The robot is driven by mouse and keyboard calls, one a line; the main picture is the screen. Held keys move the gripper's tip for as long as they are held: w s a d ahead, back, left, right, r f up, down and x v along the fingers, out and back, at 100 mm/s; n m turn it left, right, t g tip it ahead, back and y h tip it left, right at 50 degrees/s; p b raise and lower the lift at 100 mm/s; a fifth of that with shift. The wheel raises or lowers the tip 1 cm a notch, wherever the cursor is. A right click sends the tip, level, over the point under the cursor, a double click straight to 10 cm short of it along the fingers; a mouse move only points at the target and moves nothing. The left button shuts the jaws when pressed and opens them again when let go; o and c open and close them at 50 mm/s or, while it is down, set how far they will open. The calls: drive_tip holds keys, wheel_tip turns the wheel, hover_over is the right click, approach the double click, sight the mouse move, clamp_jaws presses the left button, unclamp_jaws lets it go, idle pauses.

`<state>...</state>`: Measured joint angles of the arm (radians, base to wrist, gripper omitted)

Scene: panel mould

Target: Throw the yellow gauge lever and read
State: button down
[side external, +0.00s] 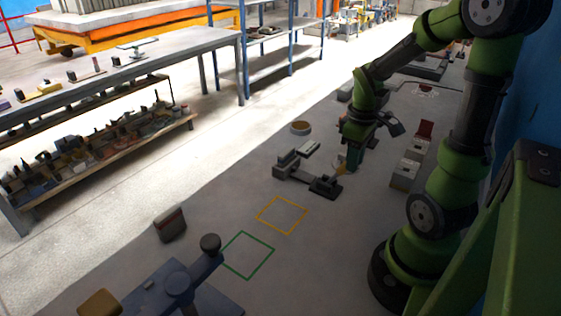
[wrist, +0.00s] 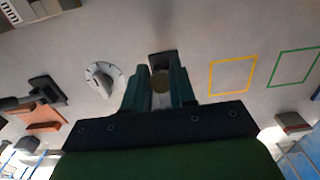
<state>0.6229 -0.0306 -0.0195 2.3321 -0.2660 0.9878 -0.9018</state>
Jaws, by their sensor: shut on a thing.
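My gripper (wrist: 160,90) is shut on the lever. A round pale gauge dial (wrist: 103,78) with dark marks lies left of my gripper in the wrist view. Its reading is too small to tell.
A yellow square outline (side external: 281,215) and a green one (side external: 247,255) on the bench are empty. A dark grey fixture (side external: 292,168) stands left of my gripper, and grey boxes (side external: 404,174) stand right. A blue-grey device with a knob (side external: 210,243) is in front.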

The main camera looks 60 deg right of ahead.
drive_tip(key=shift+w+r, duration=0.45)
drive_tip(key=shift+w, duration=0.3)
drive_tip(key=shift+w+r, duration=0.35)
drive_tip(key=shift+w, duration=0.4)
drive_tip(key=shift+w+r, duration=0.2)
drive_tip(key=shift+w, duration=0.55)
